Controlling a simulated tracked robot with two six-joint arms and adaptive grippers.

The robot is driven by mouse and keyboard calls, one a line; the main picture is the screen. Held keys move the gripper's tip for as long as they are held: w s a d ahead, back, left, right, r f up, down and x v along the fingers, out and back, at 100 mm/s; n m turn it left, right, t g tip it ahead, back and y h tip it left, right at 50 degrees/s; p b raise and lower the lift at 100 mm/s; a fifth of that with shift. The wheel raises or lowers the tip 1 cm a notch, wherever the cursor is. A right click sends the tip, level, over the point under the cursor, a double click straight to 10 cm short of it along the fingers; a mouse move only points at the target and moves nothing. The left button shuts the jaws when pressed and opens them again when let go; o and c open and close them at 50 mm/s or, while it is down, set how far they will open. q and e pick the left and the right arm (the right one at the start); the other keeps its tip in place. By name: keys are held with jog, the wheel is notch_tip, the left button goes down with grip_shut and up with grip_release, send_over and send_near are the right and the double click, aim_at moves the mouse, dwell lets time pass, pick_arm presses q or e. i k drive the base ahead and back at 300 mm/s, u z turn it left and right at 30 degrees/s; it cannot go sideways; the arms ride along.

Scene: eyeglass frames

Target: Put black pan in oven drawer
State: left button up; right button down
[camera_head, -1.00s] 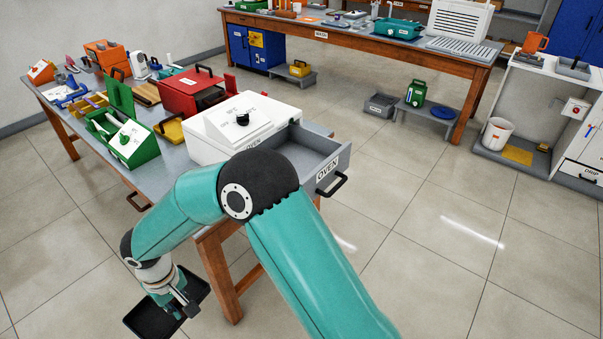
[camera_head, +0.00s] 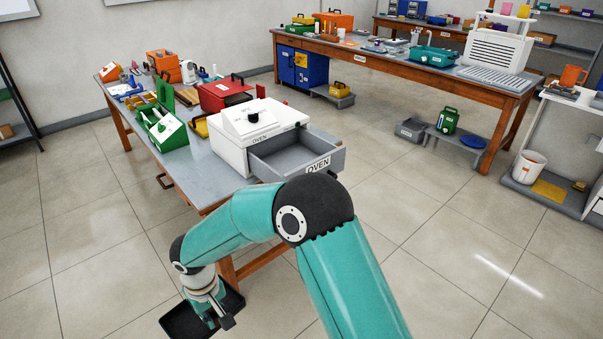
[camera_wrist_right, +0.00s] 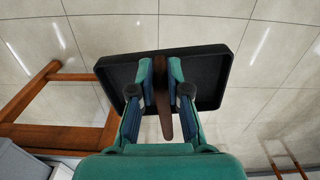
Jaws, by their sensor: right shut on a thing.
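The black pan (camera_head: 180,322) is a shallow square tray at the lower left of the head view, in the air in front of the bench. My right gripper (camera_head: 222,318) is shut on it. The right wrist view shows the pan (camera_wrist_right: 215,75) below the fingers, with a brown handle (camera_wrist_right: 161,85) between the two fingertips (camera_wrist_right: 160,68). The white oven (camera_head: 232,150) stands on the bench corner. Its grey oven drawer (camera_head: 318,164) is pulled out to the right and looks empty inside; my arm partly covers its front handle. My left gripper is not in view.
The bench (camera_head: 120,104) holds a green toolbox (camera_head: 165,130), a red case (camera_head: 222,95) and several smaller items behind the oven. A wooden table leg (camera_wrist_right: 60,137) is near the pan in the wrist view.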

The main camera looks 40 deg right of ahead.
aim_at(293, 165)
jog(key=z, duration=0.7)
